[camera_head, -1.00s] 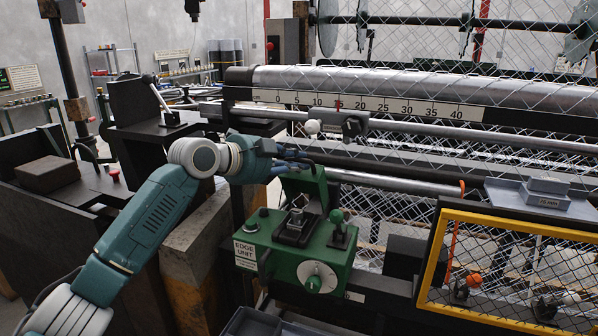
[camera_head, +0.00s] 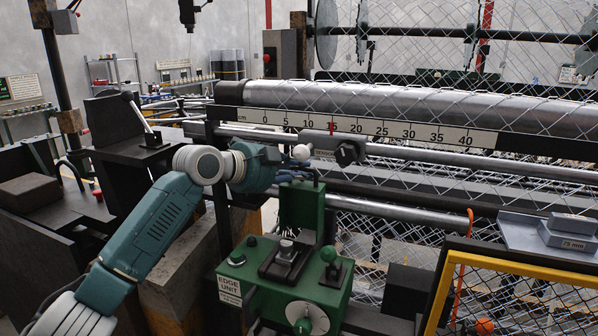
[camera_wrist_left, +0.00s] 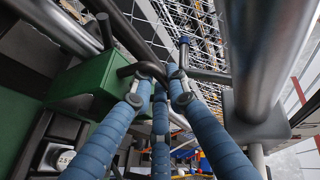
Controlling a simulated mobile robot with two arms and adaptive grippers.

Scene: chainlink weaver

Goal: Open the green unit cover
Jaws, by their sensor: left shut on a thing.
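The cover also shows in the wrist view (camera_wrist_left: 88,82). My left gripper (camera_head: 298,176) is at the cover's top edge; its fingers are partly hidden in the head view. In the wrist view its blue fingers (camera_wrist_left: 165,85) are shut around the cover's dark bar handle (camera_wrist_left: 142,69). My right gripper is not in view.
A steel roller (camera_head: 420,105) and scale bar (camera_head: 365,127) run behind the cover.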

